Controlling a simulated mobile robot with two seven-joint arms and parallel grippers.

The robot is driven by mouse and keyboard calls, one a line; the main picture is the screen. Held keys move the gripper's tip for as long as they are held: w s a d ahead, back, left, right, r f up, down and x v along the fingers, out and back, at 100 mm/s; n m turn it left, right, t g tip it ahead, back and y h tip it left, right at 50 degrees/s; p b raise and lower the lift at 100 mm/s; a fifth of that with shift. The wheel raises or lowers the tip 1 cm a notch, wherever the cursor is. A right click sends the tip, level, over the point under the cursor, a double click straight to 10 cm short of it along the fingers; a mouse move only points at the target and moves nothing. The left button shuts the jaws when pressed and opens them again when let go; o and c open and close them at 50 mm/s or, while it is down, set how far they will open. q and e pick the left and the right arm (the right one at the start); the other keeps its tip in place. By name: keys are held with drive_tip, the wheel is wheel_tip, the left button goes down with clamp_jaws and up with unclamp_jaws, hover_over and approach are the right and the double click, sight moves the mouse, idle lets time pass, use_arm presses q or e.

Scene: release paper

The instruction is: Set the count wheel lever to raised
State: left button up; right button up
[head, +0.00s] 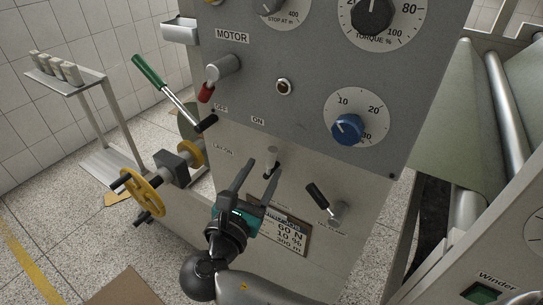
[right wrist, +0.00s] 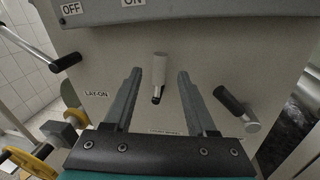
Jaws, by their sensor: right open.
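A small lever (head: 272,155) with a pale metal body and a dark end pointing down sits on the lower grey panel. In the right wrist view this lever (right wrist: 160,68) appears between my open fingers, with its dark end lowest. A label under it is partly hidden by my gripper and too small to read surely. A second lever (head: 318,196) with a black grip tilted up to the left is on its right; it also shows in the right wrist view (right wrist: 230,101). My right gripper (head: 253,185) is open and empty, just short of the first lever. My left gripper is out of view.
A blue dial (head: 347,129) and a red-tipped motor switch (head: 221,70) are above on the panel. A green-handled bar (head: 150,72) and a yellow handwheel (head: 141,191) stand at the left. A display plate (head: 292,235) lies low behind my gripper.

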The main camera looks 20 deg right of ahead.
sight(270, 158)
drive_tip(key=x, duration=0.6)
drive_tip(key=shift+w+d+b, duration=0.15)
drive_tip(key=shift+w+b, duration=0.1)
drive_tip(key=shift+b, duration=0.15)
clamp_jaws()
idle(1.0)
